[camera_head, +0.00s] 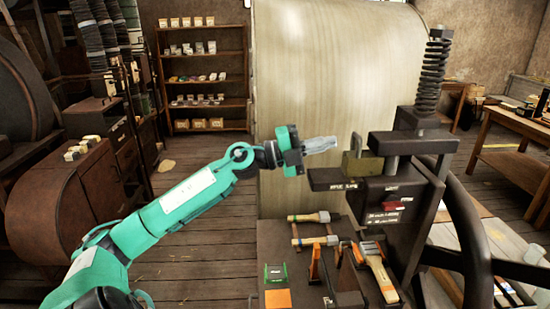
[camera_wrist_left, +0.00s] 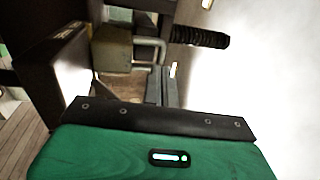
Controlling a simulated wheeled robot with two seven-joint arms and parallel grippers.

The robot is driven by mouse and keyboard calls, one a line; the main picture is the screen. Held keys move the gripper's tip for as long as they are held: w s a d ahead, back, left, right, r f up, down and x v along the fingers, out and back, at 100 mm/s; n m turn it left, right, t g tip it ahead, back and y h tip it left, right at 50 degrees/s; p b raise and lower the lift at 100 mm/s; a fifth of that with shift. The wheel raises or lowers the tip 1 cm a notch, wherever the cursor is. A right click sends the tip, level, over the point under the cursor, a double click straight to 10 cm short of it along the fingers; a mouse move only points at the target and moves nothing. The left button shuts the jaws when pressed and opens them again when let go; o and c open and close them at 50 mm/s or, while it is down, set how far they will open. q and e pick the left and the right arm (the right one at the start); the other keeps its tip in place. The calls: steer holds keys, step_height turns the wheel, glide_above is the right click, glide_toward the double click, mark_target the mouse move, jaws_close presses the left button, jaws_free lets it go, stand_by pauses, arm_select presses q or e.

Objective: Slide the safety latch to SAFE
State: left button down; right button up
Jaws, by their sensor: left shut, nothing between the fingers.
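The dark handwheel press (camera_head: 405,160) stands at the right in the head view. A brass-coloured block (camera_head: 362,166) sits on its flat ledge, under the ram arm; it also shows in the wrist view (camera_wrist_left: 112,48). Beside it there is a grey bent bar (camera_wrist_left: 150,50). I cannot tell for sure which part is the safety latch. Small white lettering (camera_head: 345,187) is on the ledge's front edge, too small to read surely. My left gripper (camera_head: 333,143) is shut and empty, left of the block and apart from it. My right gripper is not in view.
A bench (camera_head: 262,240) below holds hammers (camera_head: 310,217), a brush (camera_head: 378,270) and an orange pad (camera_head: 277,299). A large handwheel (camera_head: 470,245) is at the right. A pale curved panel (camera_head: 335,60) stands behind my gripper. A red label (camera_head: 392,206) is on the press.

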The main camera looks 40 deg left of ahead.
arm_select(q)
steer(key=shift+v, duration=1.1)
steer(key=b+v, duration=0.5)
steer(key=v, duration=0.2)
steer(key=shift+s+a, duration=0.2)
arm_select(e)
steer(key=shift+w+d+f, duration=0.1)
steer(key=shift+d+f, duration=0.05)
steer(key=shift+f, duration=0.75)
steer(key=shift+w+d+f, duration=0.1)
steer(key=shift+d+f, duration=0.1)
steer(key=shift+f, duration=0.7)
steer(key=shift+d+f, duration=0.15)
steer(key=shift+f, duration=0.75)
arm_select(q)
steer(key=shift+f, duration=0.1)
